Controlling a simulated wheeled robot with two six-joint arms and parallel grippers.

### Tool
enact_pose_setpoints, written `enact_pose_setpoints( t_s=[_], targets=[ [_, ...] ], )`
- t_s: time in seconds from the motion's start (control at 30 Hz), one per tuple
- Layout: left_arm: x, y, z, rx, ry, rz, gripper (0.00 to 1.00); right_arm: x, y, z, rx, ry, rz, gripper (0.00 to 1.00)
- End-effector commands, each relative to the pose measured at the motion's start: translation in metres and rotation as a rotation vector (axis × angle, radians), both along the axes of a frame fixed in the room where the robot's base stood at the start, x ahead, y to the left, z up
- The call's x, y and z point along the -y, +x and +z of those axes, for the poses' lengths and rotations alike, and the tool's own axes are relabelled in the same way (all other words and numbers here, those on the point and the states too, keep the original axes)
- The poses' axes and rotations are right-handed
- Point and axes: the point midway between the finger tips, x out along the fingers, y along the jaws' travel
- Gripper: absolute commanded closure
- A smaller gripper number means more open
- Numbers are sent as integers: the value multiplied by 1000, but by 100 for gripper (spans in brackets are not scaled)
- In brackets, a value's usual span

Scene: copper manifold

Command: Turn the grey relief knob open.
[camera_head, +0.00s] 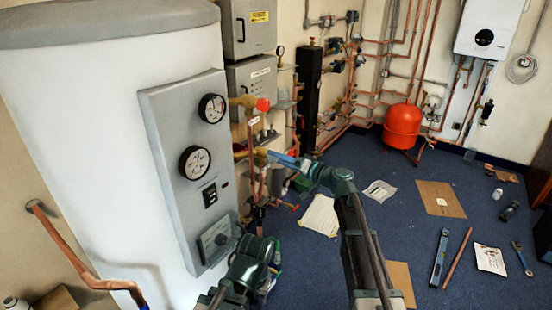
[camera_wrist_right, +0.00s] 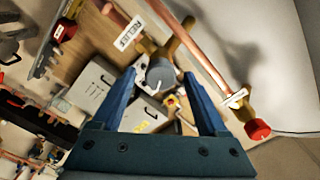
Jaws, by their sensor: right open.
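The grey relief knob (camera_wrist_right: 160,74) shows in the right wrist view on a brass fitting (camera_wrist_right: 180,42), beside a white tag reading RELIEF (camera_wrist_right: 129,33). My right gripper (camera_wrist_right: 159,78) is open, its blue fingers on either side of the knob in the picture, with a gap on each side. I cannot tell whether the tips reach past the knob's face. In the head view the right gripper (camera_head: 281,158) is at a brass valve (camera_head: 262,157) beside the grey panel; the knob is hidden there. My left wrist is at the bottom; its fingers cannot be made out.
A red knob (camera_head: 262,104) sits on another brass valve above, and shows in the wrist view (camera_wrist_right: 257,129). Copper pipes run close by. The gauge panel (camera_head: 165,115) on the white tank (camera_head: 110,90) stands to the left. Papers and tools lie on the blue floor (camera_head: 390,235).

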Motion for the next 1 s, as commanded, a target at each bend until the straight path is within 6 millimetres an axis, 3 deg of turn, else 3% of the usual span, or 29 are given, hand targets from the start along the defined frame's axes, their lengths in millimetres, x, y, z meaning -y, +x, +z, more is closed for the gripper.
enact_pose_setpoints(
  t_s=[0.3, 0.5, 0.7, 1.0],
  targets=[
    [0, 0, 0, 0, 0, 0, 50, 57, -43, 0, 0, 0, -4, 24],
    [0, 0, 0, 0, 0, 0, 50, 84, -62, 0, 0, 0, -3, 24],
    [0, 0, 0, 0, 0, 0, 50, 97, -71, 0, 0, 0, -1, 24],
    [0, 0, 0, 0, 0, 0, 50, 99, -72, 0, 0, 0, 0, 24]
  ],
)
